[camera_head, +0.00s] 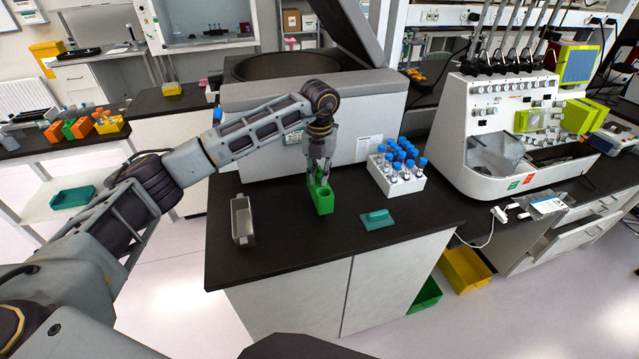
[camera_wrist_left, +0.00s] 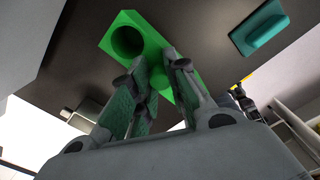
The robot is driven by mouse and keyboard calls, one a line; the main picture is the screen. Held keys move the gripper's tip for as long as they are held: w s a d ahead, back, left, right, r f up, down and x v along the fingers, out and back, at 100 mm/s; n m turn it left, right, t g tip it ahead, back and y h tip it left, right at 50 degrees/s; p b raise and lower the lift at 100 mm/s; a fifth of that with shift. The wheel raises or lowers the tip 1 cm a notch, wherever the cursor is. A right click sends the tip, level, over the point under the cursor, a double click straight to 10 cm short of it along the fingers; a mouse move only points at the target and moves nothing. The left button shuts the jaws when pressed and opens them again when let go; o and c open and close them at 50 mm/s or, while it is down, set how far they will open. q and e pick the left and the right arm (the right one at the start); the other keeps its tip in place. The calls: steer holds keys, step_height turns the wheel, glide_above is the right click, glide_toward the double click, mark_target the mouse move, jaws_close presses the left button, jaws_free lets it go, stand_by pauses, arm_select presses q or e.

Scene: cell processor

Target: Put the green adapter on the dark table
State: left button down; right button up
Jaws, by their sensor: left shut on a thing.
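My left gripper (camera_head: 319,170) comes from above and is shut on the adapter's upper part. In the left wrist view the adapter (camera_wrist_left: 124,40) shows its round opening, and the fingers of the left gripper (camera_wrist_left: 160,75) close around its other end.
A large grey centrifuge (camera_head: 262,110) stands at the back. The front tabletop is clear.

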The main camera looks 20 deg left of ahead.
mark_target(319, 181)
steer(key=shift+d, duration=0.2)
arm_select(q)
steer(key=shift+f, duration=0.1)
steer(key=shift+f, duration=0.25)
steer(key=shift+f+p, duration=0.35)
steer(key=shift+f, duration=1.15)
arm_select(e)
steer(key=shift+d+r, duration=0.15)
steer(key=shift+r, duration=0.15)
arm_select(q)
steer(key=shift+f, duration=0.1)
arm_select(e)
steer(key=shift+a+f, duration=0.1)
steer(key=shift+a, duration=0.1)
arm_select(q)
steer(key=c, duration=1.4)
jaws_free()
arm_select(e)
steer(key=shift+a, duration=0.1)
steer(key=shift+d, duration=0.2)
